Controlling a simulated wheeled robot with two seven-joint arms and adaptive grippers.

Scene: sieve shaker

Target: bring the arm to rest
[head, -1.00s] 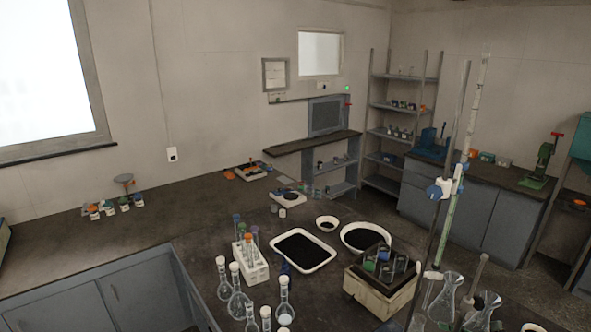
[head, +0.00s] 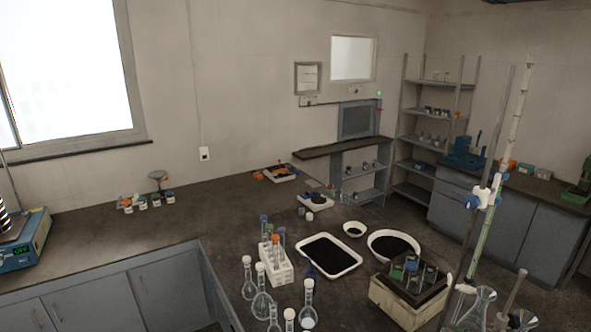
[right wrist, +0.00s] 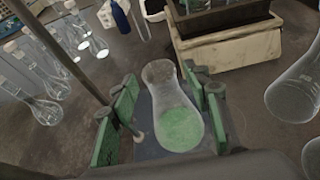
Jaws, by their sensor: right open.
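My right gripper (right wrist: 162,118) shows in the right wrist view with its green-padded fingers spread apart. A clear flask with green contents (right wrist: 180,125) appears between the fingers, with a gap visible on its left side. It rests on a grey-blue plate (right wrist: 150,150). Whether a finger touches the flask on the right is hard to tell. Neither gripper shows in the head view, and my left gripper is in no frame.
A blue device (head: 25,250) with a lit display stands at the left edge. The bench holds volumetric flasks (head: 262,305), a test tube rack (head: 276,268), a black-filled tray (head: 330,256) and a wooden box (head: 405,300). A burette stand (head: 470,225) rises at right. The left bench is largely clear.

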